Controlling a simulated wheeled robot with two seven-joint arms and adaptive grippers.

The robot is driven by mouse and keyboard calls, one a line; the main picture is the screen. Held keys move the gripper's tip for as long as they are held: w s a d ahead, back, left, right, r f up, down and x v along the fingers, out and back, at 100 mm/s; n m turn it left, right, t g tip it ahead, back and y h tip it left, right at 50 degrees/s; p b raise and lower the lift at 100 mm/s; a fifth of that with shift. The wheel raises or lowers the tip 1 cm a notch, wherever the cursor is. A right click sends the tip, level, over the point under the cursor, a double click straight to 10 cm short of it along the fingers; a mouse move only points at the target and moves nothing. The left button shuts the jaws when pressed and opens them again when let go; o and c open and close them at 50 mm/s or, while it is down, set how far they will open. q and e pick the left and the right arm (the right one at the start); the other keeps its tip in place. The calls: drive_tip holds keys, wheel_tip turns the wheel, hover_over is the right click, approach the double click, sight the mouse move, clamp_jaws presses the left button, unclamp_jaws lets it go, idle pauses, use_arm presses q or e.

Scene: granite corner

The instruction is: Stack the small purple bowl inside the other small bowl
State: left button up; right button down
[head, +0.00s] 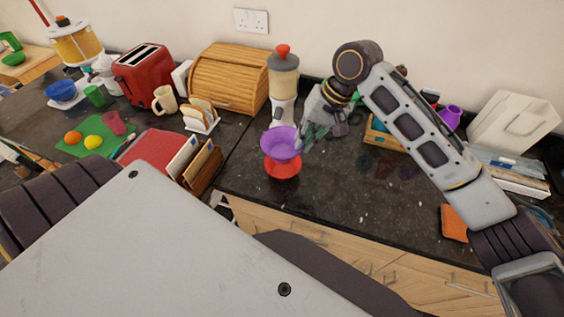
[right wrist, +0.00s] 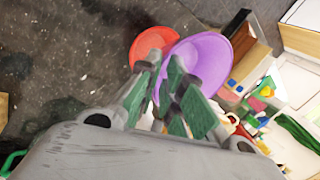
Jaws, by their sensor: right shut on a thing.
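The small purple bowl (head: 281,141) is held upright over the small red bowl (head: 283,167) on the dark counter. In the head view the purple bowl overlaps the red bowl's upper part; whether they touch I cannot tell. My right gripper (head: 304,136) is shut on the purple bowl's right rim. In the right wrist view the green-padded fingers (right wrist: 166,84) pinch the rim of the purple bowl (right wrist: 205,62). The red bowl (right wrist: 152,46) shows beside and partly behind it. My left gripper is out of view.
A blender (head: 283,86) and a wooden bread box (head: 229,80) stand behind the bowls. A wooden holder (head: 204,168) with cards and a red book-like thing (head: 158,152) lie to the left. A wooden crate (head: 380,137) is at the right.

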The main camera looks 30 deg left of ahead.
drive_tip(key=shift+w+a+r+m+t+y, duration=0.15)
drive_tip(key=shift+m+t, duration=0.15)
drive_tip(key=shift+m, duration=0.55)
drive_tip(key=shift+a+m+t+y, duration=0.15)
drive_tip(key=shift+m+t, duration=0.15)
drive_tip(key=shift+m, duration=0.55)
drive_tip(key=shift+d, duration=0.1)
hover_over(300, 168)
drive_tip(key=shift+w+f, duration=0.15)
drive_tip(key=shift+f, duration=3)
drive_tip(key=shift+f, duration=0.1)
drive_tip(key=shift+f+p, duration=0.3)
drive_tip(key=shift+f, duration=1.5)
drive_tip(key=shift+f, duration=0.15)
drive_tip(key=c, duration=1.6)
unclamp_jaws()
drive_tip(key=shift+o, duration=0.2)
